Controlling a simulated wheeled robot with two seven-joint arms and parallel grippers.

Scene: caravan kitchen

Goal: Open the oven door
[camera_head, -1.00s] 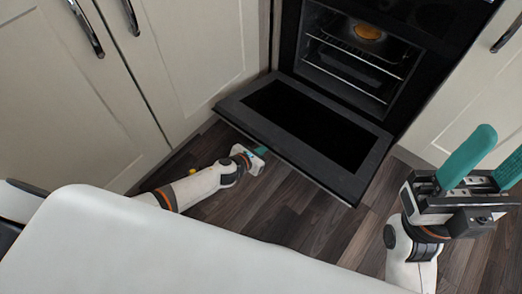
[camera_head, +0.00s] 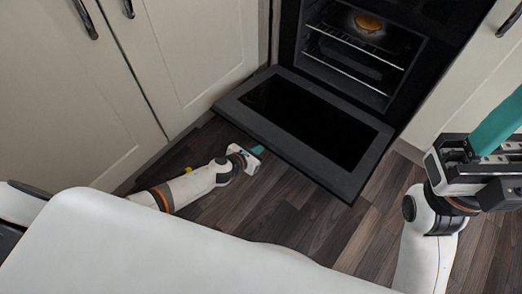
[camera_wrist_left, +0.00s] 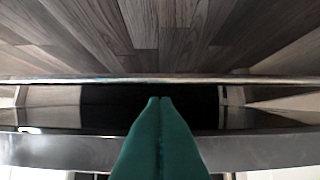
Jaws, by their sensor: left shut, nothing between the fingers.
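The oven door (camera_head: 358,172) is folded down and lies about flat in front of the oven (camera_head: 425,70), whose lit inside is exposed. My left gripper (camera_head: 260,149) is low near the floor, just outside the left part of the door's front edge. Its teal fingers (camera_wrist_left: 160,101) are pressed together and empty in the left wrist view, pointing at the dark door panel (camera_wrist_left: 125,104). I cannot tell whether they touch the door. My right gripper (camera_head: 507,128) is raised at the right edge, away from the door. Its fingers look spread, partly cut off by the frame.
Wire racks (camera_head: 345,66) and a round orange-brown item (camera_head: 368,22) are inside the oven. Cream cupboards (camera_head: 180,60) stand left, another cupboard (camera_head: 475,75) right. Dark wooden floor (camera_head: 300,222) is clear in front of the door. My white body covers the lower left.

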